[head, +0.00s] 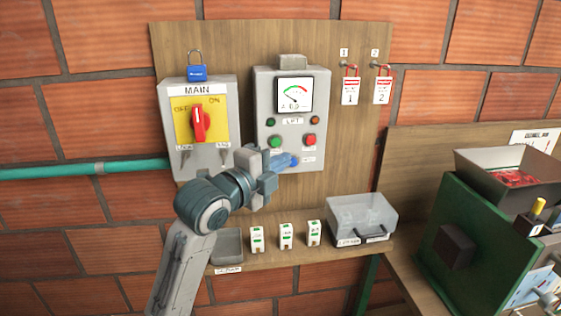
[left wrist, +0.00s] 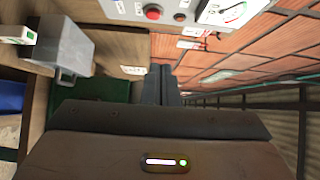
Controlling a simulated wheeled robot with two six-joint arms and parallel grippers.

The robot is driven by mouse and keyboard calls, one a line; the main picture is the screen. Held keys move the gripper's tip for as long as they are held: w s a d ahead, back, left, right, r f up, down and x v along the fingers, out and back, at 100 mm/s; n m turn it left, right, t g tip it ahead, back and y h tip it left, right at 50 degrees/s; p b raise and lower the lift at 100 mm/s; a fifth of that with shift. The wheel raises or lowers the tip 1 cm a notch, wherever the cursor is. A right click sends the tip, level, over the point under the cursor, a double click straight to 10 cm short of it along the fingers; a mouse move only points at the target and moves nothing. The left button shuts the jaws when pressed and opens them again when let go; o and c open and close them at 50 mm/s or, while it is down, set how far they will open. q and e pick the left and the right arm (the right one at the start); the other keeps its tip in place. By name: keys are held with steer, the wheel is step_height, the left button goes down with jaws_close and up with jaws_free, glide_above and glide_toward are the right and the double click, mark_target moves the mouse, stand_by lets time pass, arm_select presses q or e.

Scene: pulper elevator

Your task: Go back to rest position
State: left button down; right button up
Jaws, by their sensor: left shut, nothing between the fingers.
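My left gripper (head: 267,183) is in front of the lower edge of the grey lift panel (head: 263,108) in the head view. Its fingers are shut with nothing between them. They also show closed together in the left wrist view (left wrist: 160,85). A blue part (head: 286,162) shows just beyond the fingertips, low on the panel; I cannot tell whether the gripper touches it. The panel carries a gauge (head: 295,94), a green button (head: 276,141) and a red button (head: 310,140). My right gripper is in neither view.
The main switch box (head: 197,92) with a red handle and a blue padlock (head: 196,73) is left of the panel. Below, a shelf (head: 280,255) holds a grey tray, small white-green blocks and a clear case (head: 361,216). A green machine (head: 470,250) stands right.

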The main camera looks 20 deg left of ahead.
arm_select(q)
steer(key=shift+w+a+f, duration=0.1)
steer(key=shift+a, duration=0.15)
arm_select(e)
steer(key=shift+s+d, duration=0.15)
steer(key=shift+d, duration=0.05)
arm_select(q)
steer(key=shift+f, duration=0.1)
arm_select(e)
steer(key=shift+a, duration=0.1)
